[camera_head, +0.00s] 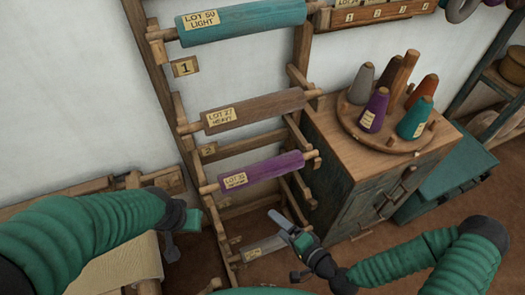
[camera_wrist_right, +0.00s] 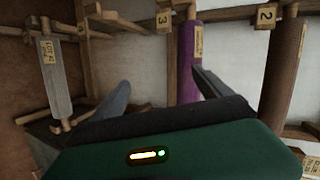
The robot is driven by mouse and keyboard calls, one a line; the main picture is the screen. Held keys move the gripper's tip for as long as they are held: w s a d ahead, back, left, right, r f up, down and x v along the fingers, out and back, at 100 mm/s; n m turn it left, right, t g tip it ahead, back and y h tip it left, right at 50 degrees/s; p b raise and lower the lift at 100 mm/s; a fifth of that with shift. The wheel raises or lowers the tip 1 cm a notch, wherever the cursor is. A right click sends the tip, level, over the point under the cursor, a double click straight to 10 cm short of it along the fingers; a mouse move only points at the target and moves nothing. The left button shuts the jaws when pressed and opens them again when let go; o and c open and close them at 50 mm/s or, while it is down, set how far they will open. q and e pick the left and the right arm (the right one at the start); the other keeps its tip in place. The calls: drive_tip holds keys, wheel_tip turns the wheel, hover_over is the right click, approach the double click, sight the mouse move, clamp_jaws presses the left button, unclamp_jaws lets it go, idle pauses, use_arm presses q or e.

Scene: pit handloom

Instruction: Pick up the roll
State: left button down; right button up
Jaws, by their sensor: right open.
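Several rolls lie across a wooden ladder-like rack. From top to bottom they are a teal roll (camera_head: 255,20), a brown roll (camera_head: 265,107), a purple roll (camera_head: 270,168) and a grey roll (camera_head: 272,243). My right gripper (camera_head: 287,219) is open and empty, below the purple roll and just above the grey one, which it partly overlaps. In the right wrist view the open fingers (camera_wrist_right: 163,95) point toward the rack. The purple roll (camera_wrist_right: 188,60) is behind the right-hand finger, the grey roll (camera_wrist_right: 56,85) far left. My left gripper (camera_head: 172,248) is left of the rack; its jaws are unclear.
A wooden cabinet (camera_head: 330,150) stands right of the rack, with a round peg board (camera_head: 350,122) of coloured cones on top. A teal chest (camera_head: 440,180) is beyond it. A wooden frame with pale cloth (camera_head: 125,268) is at lower left.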

wheel_tip(320, 180, up, 3)
drive_tip(key=w+m+t+h, duration=0.1)
drive_tip(key=w+m+t, duration=0.2)
drive_tip(key=b, duration=0.3)
approach(263, 179)
drive_tip(key=x, duration=0.6)
drive_tip(key=shift+s+a+f, duration=0.15)
drive_tip(key=shift+a+f, duration=0.15)
drive_tip(key=shift+a, duration=0.15)
drive_tip(key=x, duration=0.3)
drive_tip(key=p+x, duration=0.1)
drive_tip(key=x, duration=0.1)
drive_tip(key=shift+w+d+r, duration=0.2)
drive_tip(key=shift+d+r, duration=0.05)
drive_tip(key=shift+d, duration=0.2)
drive_tip(key=shift+w+a+f, duration=0.15)
drive_tip(key=shift+w+a, duration=0.05)
drive_tip(key=shift+w, duration=0.1)
drive_tip(key=shift+s, duration=0.1)
clamp_jaws()
